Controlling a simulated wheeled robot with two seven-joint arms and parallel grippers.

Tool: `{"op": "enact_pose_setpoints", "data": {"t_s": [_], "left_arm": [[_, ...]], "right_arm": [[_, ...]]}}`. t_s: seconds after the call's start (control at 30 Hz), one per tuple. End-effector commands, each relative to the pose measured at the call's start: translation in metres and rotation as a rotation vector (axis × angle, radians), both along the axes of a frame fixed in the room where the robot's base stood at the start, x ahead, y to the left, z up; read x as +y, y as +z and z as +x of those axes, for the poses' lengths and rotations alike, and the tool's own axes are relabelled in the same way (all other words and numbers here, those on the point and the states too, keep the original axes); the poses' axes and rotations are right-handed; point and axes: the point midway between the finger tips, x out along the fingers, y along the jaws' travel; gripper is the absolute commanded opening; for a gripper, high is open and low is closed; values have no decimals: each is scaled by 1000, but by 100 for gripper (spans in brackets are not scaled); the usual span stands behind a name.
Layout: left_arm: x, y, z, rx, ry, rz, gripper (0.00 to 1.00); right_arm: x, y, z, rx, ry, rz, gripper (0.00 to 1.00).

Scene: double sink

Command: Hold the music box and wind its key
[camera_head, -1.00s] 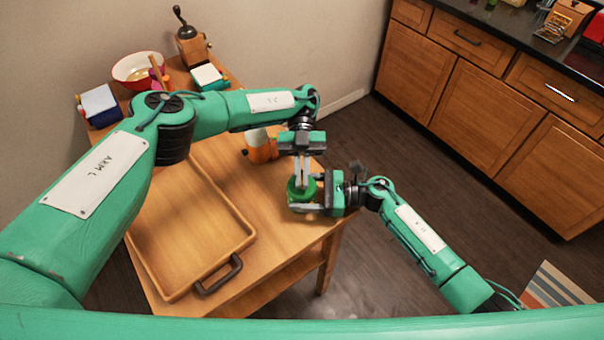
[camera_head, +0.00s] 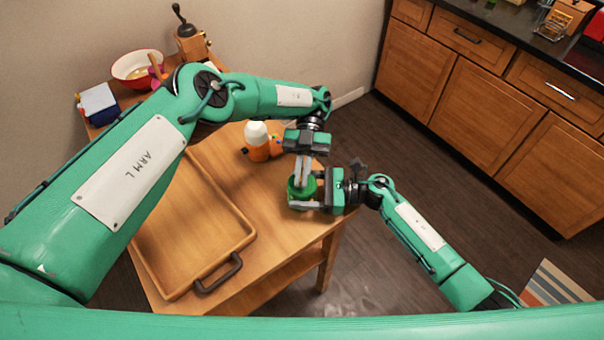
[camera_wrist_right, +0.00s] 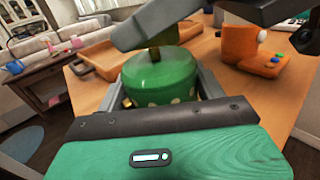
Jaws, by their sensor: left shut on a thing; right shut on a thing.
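The music box (camera_head: 302,193) is a green drum near the table's right edge. It also shows in the right wrist view (camera_wrist_right: 160,78), upright with pale spots low on its side. My right gripper (camera_head: 308,192) is shut around its side from the right. My left gripper (camera_head: 301,181) points down over its top, with its jaws shut on the key. In the right wrist view a short brown part of the key (camera_wrist_right: 154,53) shows between the lid and my left gripper's grey finger (camera_wrist_right: 150,30). The rest of the key is hidden.
A wooden tray (camera_head: 245,237) with dark handles lies on the table to the left. A red-rimmed bowl (camera_head: 137,68) and a grinder (camera_head: 190,43) are at the back.

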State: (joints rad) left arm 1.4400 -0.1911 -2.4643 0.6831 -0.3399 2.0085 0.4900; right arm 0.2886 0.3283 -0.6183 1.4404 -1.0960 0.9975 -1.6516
Motion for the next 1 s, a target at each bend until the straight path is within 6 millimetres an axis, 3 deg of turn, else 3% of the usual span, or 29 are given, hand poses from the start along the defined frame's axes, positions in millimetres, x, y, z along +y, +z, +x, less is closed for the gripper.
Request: {"op": "enact_pose_setpoints", "data": {"t_s": [0.3,0.33,0.43,0.77,1.0], "left_arm": [[1,3,2,-4,1,0,0],[1,3,2,-4,2,1,11],[1,3,2,-4,3,0,29],[1,5,2,-3,2,0,29],[1,41,3,-4,3,-2,29]], "right_arm": [[-1,-3,-2,6,2,-4,44],[-1,-3,-2,6,2,-4,44],[-1,-3,-2,5,2,-4,44],[0,-2,-2,4,3,-3,44],[0,-2,-2,4,3,-3,44]]}}
